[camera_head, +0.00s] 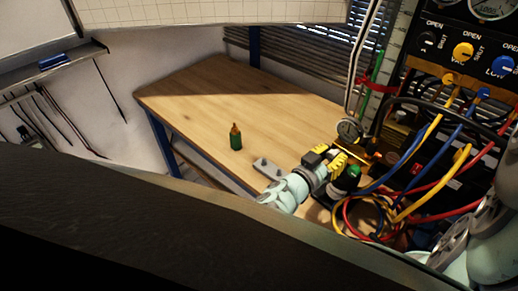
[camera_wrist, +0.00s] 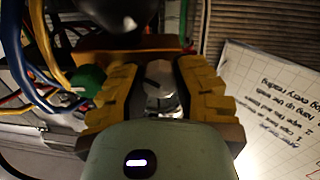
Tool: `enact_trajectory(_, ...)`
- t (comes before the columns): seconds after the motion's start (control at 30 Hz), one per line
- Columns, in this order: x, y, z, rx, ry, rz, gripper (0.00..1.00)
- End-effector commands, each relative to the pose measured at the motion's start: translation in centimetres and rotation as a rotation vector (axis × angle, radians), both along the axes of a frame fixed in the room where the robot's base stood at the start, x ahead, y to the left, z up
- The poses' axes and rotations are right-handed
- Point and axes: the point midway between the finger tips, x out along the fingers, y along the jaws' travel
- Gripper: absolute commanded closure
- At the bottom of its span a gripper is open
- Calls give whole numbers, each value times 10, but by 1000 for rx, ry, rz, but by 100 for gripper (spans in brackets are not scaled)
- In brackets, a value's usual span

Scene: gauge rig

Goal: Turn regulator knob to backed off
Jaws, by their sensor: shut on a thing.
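My gripper (camera_head: 335,163) has yellow ribbed fingers and reaches in beside the regulator at the right end of the bench. The regulator's round gauge (camera_head: 349,130) stands just above and behind the fingers. In the wrist view my gripper (camera_wrist: 155,70) is shut on a dark and silvery piece (camera_wrist: 159,76), which I take as the regulator knob. The fingers hide its sides, and I cannot read its turn position. A brass-coloured body (camera_wrist: 118,46) lies just beyond the fingertips.
A green-capped thing (camera_head: 353,171) is close below my gripper. Blue, yellow and red hoses (camera_head: 400,185) crowd the right side, under a panel with valve knobs (camera_head: 463,52). A green bottle (camera_head: 236,138) stands on the wooden bench (camera_head: 200,95), largely clear. A written sheet (camera_wrist: 265,105) lies right.

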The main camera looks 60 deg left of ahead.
Motion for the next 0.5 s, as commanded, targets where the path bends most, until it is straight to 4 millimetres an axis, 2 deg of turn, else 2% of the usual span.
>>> enact_trajectory(0.03,3,0,5,-39,-18,-5,100)
enact_trajectory(0.5,2,1,4,-403,-70,-5,100)
